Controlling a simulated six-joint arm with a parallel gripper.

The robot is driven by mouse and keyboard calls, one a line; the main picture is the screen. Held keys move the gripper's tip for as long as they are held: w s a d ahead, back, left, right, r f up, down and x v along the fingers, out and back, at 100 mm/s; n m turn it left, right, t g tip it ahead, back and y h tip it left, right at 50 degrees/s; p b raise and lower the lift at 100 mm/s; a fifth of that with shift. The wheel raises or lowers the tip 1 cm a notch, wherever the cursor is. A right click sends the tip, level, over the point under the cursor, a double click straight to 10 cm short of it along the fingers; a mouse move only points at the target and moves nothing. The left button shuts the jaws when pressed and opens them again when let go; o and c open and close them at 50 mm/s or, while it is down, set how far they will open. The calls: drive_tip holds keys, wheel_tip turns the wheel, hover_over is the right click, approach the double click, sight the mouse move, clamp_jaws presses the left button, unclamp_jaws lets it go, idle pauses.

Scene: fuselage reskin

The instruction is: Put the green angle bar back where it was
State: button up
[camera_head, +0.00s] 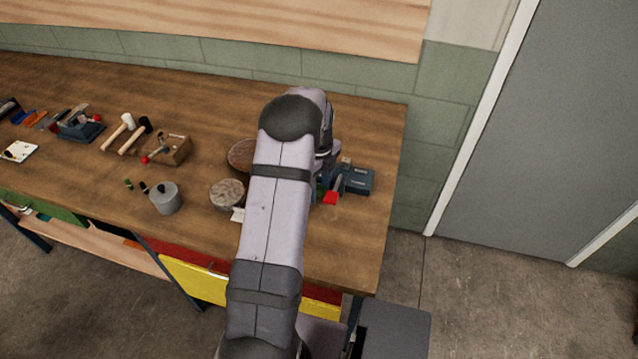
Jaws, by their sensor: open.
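My arm stretches up the middle of the view over the workbench, and its wrist bends down at the right. My gripper's jaws are hidden behind the arm and wrist. A small green sliver (319,191) shows just right of the arm, beside a dark blue-grey box (358,180) and a red piece (331,198). It may be the green angle bar, but too little of it shows to tell. I cannot see whether my gripper touches it.
The wooden bench (352,252) is bare at its front right. A wall is behind; drawers (192,280) are below.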

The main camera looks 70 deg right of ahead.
wheel_tip(320, 180, up, 12)
drive_tip(key=b, duration=0.3)
drive_tip(key=shift+r+b, duration=0.15)
drive_tip(key=shift+b, duration=0.2)
drive_tip(key=shift+w, duration=0.1)
drive_tip(key=w+a+n, duration=1.3)
drive_tip(key=w+a, duration=0.1)
drive_tip(key=w, duration=0.4)
drive_tip(key=w+a+f+n, duration=0.1)
drive_tip(key=w+a+n, duration=0.1)
drive_tip(key=a+n, duration=0.5)
drive_tip(key=w+a+f+n, duration=0.1)
drive_tip(key=w+a+n, duration=0.25)
drive_tip(key=a, duration=0.65)
drive_tip(key=s+a+f+n, duration=0.1)
drive_tip(key=s+a+n, duration=0.3)
drive_tip(key=a+n, duration=0.4)
drive_tip(key=s+a+f+n, duration=0.2)
drive_tip(key=s+a+n, duration=0.1)
drive_tip(key=a+n, duration=0.6)
drive_tip(key=shift+s+a+f, duration=0.25)
drive_tip(key=shift+s+a, duration=0.15)
drive_tip(key=shift+a, duration=0.4)
drive_tip(key=shift+f, duration=0.1)
